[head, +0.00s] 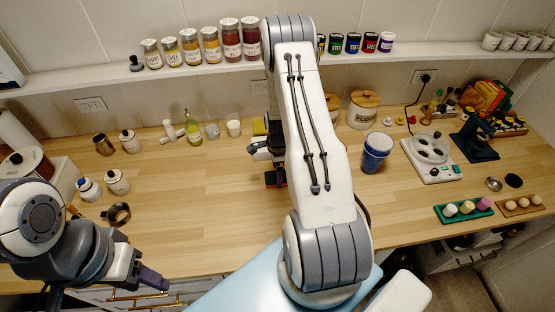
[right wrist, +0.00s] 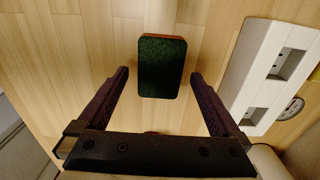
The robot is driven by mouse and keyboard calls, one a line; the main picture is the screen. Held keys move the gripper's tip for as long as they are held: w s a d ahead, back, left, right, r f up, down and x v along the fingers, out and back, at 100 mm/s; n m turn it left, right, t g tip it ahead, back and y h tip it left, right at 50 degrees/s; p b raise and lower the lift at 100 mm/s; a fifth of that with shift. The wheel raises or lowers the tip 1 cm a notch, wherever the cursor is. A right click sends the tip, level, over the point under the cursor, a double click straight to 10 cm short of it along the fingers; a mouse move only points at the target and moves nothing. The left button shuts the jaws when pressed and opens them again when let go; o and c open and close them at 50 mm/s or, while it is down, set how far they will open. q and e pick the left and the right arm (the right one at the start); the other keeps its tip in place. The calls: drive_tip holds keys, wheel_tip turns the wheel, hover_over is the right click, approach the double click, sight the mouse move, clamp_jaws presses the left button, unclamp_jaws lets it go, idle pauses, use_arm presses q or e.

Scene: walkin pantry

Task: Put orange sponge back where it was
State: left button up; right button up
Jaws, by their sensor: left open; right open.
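The orange sponge (right wrist: 161,68) shows in the right wrist view as a dark green scouring face with a thin orange edge along its far side. It lies on the wooden counter. My right gripper (right wrist: 160,78) is open, with one dark purple finger on each side of the sponge and a gap on both sides; nothing is held. In the head view my right arm covers most of this spot. My left gripper (head: 150,282) is open and empty at the lower left, in front of the counter's front edge.
A white outlet strip (right wrist: 262,75) stands right of the sponge in the right wrist view. Jars line the shelf (head: 190,70). The counter's left middle (head: 190,200) is clear.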

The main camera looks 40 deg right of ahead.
wheel_tip(320, 180, up, 9)
drive_tip(key=b, duration=0.3)
drive_tip(key=s+a+r+n, duration=0.1)
drive_tip(key=a+r+n, duration=0.35)
drive_tip(key=a, duration=0.35)
drive_tip(key=s+a+r+n, duration=0.1)
drive_tip(key=a+r+n, duration=0.3)
drive_tip(key=a+n, duration=0.3)
drive_tip(key=s+a+r+n, duration=0.2)
drive_tip(key=a+r+n, duration=0.2)
drive_tip(key=a, duration=0.5)
drive_tip(key=s+a+r+n, duration=0.2)
drive_tip(key=s+a+n, duration=0.3)
drive_tip(key=s+n, duration=0.3)
drive_tip(key=s+a+r+n+y, duration=0.1)
drive_tip(key=s+a+r+n, duration=0.2)
drive_tip(key=s+a+n, duration=0.2)
drive_tip(key=s+n, duration=0.3)
drive_tip(key=s, duration=0.1)
drive_tip(key=shift+s+a+f, duration=0.1)
drive_tip(key=shift+f, duration=0.05)
wheel_tip(320, 180, down, 8)
drive_tip(key=b, duration=0.8)
